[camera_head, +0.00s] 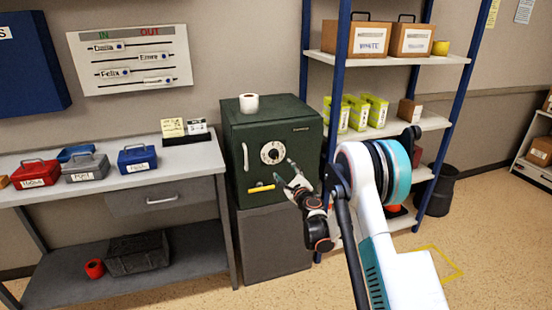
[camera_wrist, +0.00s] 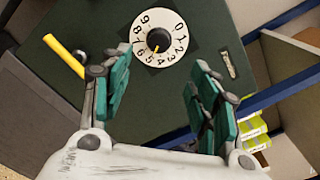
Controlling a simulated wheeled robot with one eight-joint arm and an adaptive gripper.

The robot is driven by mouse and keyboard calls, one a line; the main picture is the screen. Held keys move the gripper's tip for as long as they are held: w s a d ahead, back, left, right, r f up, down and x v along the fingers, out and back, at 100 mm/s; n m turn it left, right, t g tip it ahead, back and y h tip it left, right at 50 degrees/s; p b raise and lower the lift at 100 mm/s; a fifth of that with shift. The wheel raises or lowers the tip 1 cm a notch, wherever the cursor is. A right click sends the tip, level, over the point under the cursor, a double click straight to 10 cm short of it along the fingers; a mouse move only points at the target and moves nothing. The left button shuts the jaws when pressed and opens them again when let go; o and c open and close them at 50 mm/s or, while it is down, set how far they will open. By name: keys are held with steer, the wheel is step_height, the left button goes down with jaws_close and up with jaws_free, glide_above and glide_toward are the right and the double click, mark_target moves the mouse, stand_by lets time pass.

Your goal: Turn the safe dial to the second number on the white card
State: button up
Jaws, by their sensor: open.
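The dark green safe (camera_head: 246,128) stands on a grey cabinet. Its round white dial (camera_head: 272,152) is on the front. In the wrist view the dial (camera_wrist: 173,27) shows digits around a black centre knob (camera_wrist: 158,38). A small orange mark on the knob points roughly toward 4 or 5. The white card (camera_head: 197,126) stands beside a yellow card on the desk; its writing is too small to read. My gripper (camera_head: 290,172) is open and empty, just in front of the safe. In the wrist view its fingers (camera_wrist: 163,68) are apart, with the dial beyond and between their tips.
A yellow bar handle (camera_head: 261,188) and a pale upright handle (camera_head: 245,157) are on the safe front. A white roll (camera_head: 249,103) stands on top. A blue-posted shelf (camera_head: 428,121) is close on the right. The desk (camera_head: 205,160) is on the left.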

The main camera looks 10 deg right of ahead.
mark_target(275, 157)
steer(key=w+b, duration=0.1)
steer(key=w, duration=0.3)
steer(key=w+a+b, duration=0.1)
steer(key=w, duration=0.3)
steer(key=w+a+b, duration=0.1)
steer(key=w+b, duration=0.1)
steer(key=w, duration=0.2)
steer(key=shift+w+f, duration=0.3)
steer(key=shift+f, duration=0.1)
steer(key=shift+w+a+r, duration=0.1)
steer(key=shift+w, duration=0.45)
steer(key=shift+c, duration=0.5)
steer(key=c, duration=1)
